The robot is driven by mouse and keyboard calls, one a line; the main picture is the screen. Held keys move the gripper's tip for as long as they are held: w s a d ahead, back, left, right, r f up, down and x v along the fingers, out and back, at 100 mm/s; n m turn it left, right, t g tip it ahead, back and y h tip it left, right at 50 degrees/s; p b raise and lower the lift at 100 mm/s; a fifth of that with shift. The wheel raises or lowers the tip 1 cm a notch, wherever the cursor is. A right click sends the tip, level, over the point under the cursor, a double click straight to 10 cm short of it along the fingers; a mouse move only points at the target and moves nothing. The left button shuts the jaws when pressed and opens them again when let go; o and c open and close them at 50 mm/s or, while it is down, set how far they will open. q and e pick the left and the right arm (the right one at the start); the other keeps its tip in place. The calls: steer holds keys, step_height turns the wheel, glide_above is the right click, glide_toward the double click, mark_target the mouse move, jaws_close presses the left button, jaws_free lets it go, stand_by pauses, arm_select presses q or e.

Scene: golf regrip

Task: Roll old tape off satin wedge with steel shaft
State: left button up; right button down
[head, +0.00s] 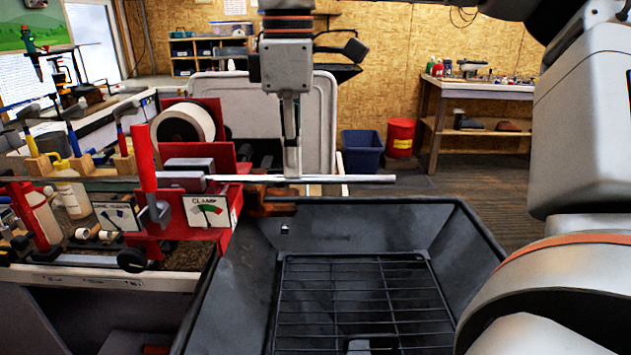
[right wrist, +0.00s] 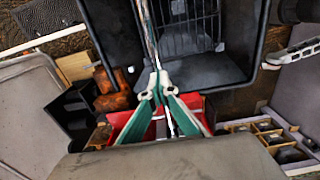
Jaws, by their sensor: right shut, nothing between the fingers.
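The steel shaft (head: 365,179) lies level, running out of the red clamp station (head: 228,192) to the right over the black tray. It also shows in the right wrist view (right wrist: 150,38). A paler stretch covers part of the shaft near the clamp; I cannot tell whether it is old tape. The wedge's head is not identifiable. My right gripper (head: 292,172) points down at the shaft with its fingertips together and nothing between them. In the right wrist view its tips (right wrist: 155,85) overlap the shaft; contact is unclear. My left gripper is not in view.
The black tray (head: 465,235) with a wire grid fills the front. A white tape roll (head: 183,125) stands behind the clamp. A cluttered bench is at left. A blue bin (head: 362,150) and red can (head: 400,136) stand on the floor behind. My right arm fills the right side.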

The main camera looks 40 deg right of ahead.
mark_target(358, 176)
steer(key=shift+s+d+f, duration=0.1)
steer(key=shift+s+d, duration=0.2)
steer(key=shift+d, duration=0.05)
steer(key=shift+s+d, duration=1.45)
steer(key=shift+d, duration=0.25)
steer(key=shift+s+d, duration=0.3)
steer(key=shift+d, duration=0.05)
steer(key=shift+s+d, duration=1.15)
steer(key=shift+d, duration=0.15)
